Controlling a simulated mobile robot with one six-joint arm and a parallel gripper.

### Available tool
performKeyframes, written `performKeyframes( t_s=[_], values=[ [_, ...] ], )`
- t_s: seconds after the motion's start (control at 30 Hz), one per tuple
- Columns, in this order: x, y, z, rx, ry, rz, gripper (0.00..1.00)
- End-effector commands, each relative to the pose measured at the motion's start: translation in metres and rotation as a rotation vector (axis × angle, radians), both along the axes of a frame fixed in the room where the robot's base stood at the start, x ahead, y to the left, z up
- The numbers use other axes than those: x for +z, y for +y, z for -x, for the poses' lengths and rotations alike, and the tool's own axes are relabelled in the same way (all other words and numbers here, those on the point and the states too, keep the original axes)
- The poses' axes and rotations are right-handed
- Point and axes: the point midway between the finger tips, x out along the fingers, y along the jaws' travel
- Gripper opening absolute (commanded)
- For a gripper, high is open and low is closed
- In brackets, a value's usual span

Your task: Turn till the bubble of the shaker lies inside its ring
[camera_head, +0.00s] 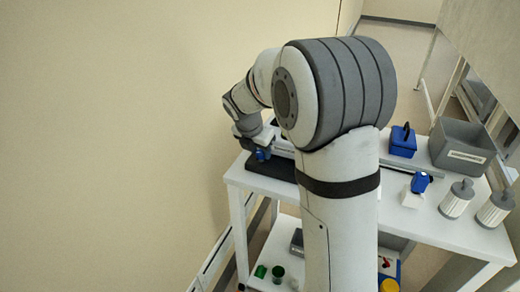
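The shaker seems to be the low dark-and-white device (272,169) at the left end of the white table, largely hidden behind my arm. I cannot make out its bubble or ring. A small blue part (262,155), perhaps a knob, shows at its near left side. My gripper (259,148) points down at this blue part, at or right by it. The fingers are too small and too covered to tell whether they are open or shut on it.
On the white table (455,232) stand a blue caddy (403,142), a grey bin (462,147), a small blue-and-white device (413,192) and two white ribbed canisters (457,199) (495,209). A beige wall (110,130) rises at left.

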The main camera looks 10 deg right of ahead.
Motion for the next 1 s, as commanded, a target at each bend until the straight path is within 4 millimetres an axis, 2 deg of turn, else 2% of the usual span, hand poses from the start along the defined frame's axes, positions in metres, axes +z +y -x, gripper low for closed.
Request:
performKeyframes(
  t_s=[0.03, 0.37, 0.67, 1.0],
  values=[
    [0.0001, -0.0001, 0.0000, 0.000, 0.000, 0.000, 0.32],
    [0.0002, -0.0004, 0.0001, -0.001, 0.000, 0.000, 0.05],
    [0.0011, -0.0007, -0.0004, -0.040, 0.000, 0.000, 0.05],
    [0.0025, 0.0000, -0.0022, -0.263, 0.002, 0.001, 0.05]
  ],
)
